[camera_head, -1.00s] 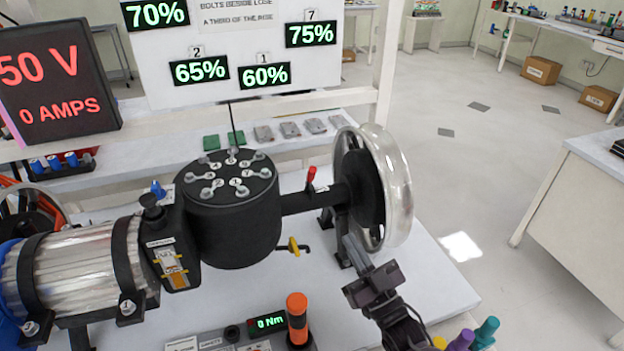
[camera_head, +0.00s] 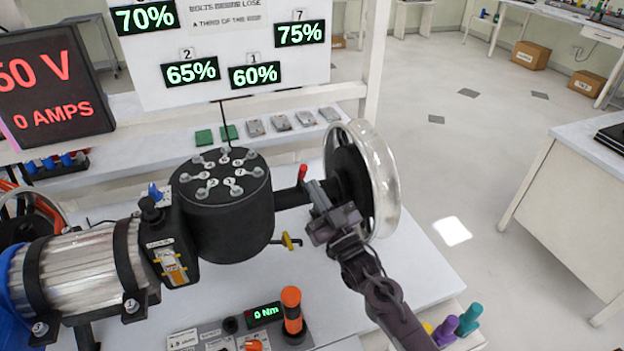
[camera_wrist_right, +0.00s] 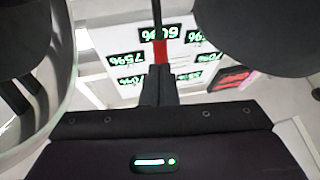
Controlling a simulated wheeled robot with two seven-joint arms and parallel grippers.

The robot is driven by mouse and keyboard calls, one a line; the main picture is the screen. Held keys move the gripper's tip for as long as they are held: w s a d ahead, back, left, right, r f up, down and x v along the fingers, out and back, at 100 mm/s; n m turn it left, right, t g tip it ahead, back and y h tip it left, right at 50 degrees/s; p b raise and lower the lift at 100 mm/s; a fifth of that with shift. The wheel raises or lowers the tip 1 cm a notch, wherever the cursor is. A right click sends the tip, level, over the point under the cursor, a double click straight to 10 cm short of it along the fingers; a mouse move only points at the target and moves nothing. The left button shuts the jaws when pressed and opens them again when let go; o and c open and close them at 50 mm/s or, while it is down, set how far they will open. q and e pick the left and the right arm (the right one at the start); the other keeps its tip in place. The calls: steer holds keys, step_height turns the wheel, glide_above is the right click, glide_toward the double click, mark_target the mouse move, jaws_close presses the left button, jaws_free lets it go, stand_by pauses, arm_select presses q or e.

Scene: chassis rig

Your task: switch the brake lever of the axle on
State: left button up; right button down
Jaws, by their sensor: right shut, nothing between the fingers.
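The axle (camera_head: 292,198) runs from the black round housing (camera_head: 222,215) to the wheel (camera_head: 383,185) at its right end. The brake lever (camera_head: 302,173) is a short red handle standing up on the axle, tilted slightly right. My right gripper (camera_head: 314,188) is shut and empty, with its fingertips just right of the lever, close to it; I cannot tell if they touch. In the right wrist view the red lever (camera_wrist_right: 161,50) shows just beyond the shut fingertips (camera_wrist_right: 161,72). My left gripper is not in view.
A yellow-handled valve (camera_head: 287,241) sticks out below the axle. The wheel's rim stands close to the right of my gripper. A torque tool with an orange handle (camera_head: 291,300) stands at the front. Percentage signs (camera_head: 255,75) hang behind.

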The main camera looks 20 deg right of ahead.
steer(key=shift+x, duration=0.85)
steer(key=shift+w+a+r+m+g+h+p, duration=0.2)
steer(key=shift+w+r+g+p, duration=0.35)
steer(key=shift+w+p, duration=0.45)
steer(key=shift+w+d+r+m+g+h+p, duration=0.15)
steer(key=shift+w+r+g+h+p, duration=0.15)
steer(key=shift+w+r+p, duration=0.65)
steer(key=shift+w+a+r+m+g+h+p, duration=0.1)
steer(key=shift+w+r+g+h+p, duration=0.3)
steer(key=shift+w, duration=0.9)
steer(key=shift+y, duration=0.4)
steer(key=shift+r, duration=0.2)
